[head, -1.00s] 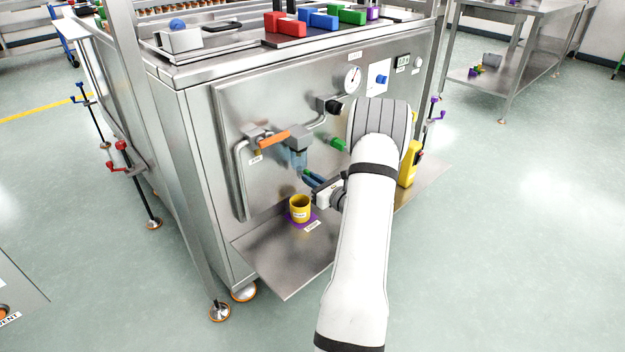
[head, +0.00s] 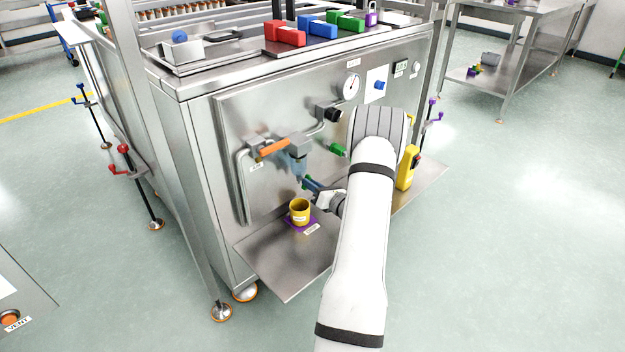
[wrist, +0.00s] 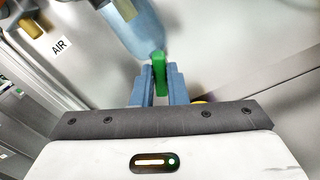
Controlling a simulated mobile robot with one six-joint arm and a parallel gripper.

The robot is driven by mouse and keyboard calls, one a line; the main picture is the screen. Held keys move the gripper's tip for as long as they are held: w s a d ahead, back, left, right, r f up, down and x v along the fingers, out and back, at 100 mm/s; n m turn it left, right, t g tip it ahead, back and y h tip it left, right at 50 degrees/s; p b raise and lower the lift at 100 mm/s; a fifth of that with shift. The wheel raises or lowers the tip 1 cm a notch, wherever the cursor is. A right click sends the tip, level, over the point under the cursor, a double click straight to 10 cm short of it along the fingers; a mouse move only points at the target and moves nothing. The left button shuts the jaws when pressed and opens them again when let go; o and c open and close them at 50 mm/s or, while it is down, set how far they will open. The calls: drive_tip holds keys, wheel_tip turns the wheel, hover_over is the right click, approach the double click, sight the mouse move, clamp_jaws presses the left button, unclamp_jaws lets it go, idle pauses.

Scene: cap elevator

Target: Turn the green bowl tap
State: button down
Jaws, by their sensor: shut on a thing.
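The green bowl tap (wrist: 159,74) shows in the wrist view between the two blue fingers of my gripper (wrist: 158,92), which is shut on it. The tap sits under a clear blue bowl (wrist: 132,28). In the head view the bowl (head: 298,166) hangs on the pipework of the steel panel, and my gripper (head: 308,184) is just below it. The tap itself is hidden there by the fingers. A yellow cup (head: 300,212) stands on a purple mat on the shelf, below and a little left of my gripper.
An orange lever (head: 279,147) lies left of the bowl and another green handle (head: 337,149) to its right. A yellow device (head: 407,168) stands on the steel shelf (head: 285,272) behind my arm. An AIR label (wrist: 60,46) is on the panel.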

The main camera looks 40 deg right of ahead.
drive_tip(key=m+p, duration=0.3)
drive_tip(key=m, duration=0.3)
drive_tip(key=m+p, duration=0.4)
drive_tip(key=m, duration=0.2)
drive_tip(key=shift+d+f+m, duration=0.15)
drive_tip(key=shift+d+m, duration=0.05)
drive_tip(key=shift+m, duration=0.2)
idle(0.3)
drive_tip(key=c, duration=1.4)
unclamp_jaws()
drive_tip(key=shift+c, duration=0.2)
drive_tip(key=s+p, duration=0.1)
drive_tip(key=s, duration=0.6)
drive_tip(key=shift+s+d, duration=0.25)
drive_tip(key=shift+s, duration=0.15)
